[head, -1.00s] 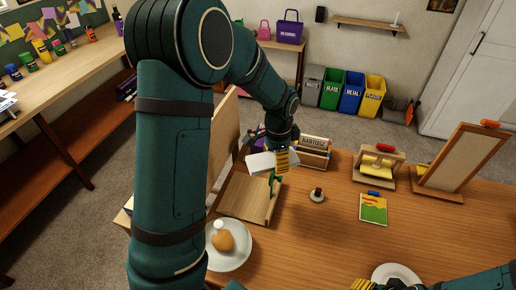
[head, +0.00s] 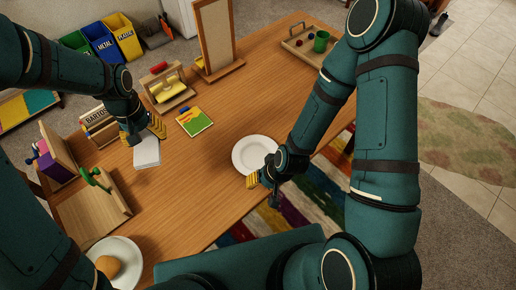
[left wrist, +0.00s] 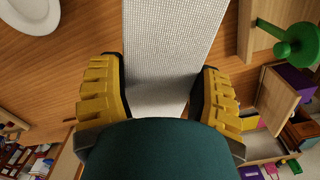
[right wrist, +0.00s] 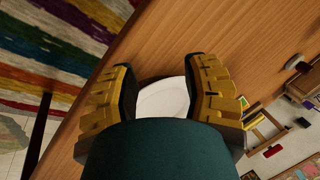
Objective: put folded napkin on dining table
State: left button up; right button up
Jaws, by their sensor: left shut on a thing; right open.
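The folded napkin (head: 147,153) is a white rectangle. My left gripper (head: 142,132) is shut on it, over the left part of the wooden dining table (head: 190,190). In the left wrist view the napkin (left wrist: 170,45) runs out between the two yellow fingers. I cannot tell whether it touches the tabletop. My right gripper (head: 260,182) is open and empty beside the near rim of a white plate (head: 251,148). The right wrist view shows the plate (right wrist: 163,100) between its fingers, partly hidden by my gripper.
Left of the napkin are a wooden stand with a green knob (head: 92,178) and a labelled box (head: 97,118). A plate with a bun (head: 128,262) sits at front left. The table's middle is clear.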

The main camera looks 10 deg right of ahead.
aim_at(289, 123)
jog(key=l+z, duration=0.1)
jog(key=z, duration=1.25)
jog(key=i+l+z, duration=0.1)
jog(key=i, duration=0.25)
jog(key=i+l+z, duration=0.1)
jog(key=i, duration=0.3)
jog(key=l, duration=0.1)
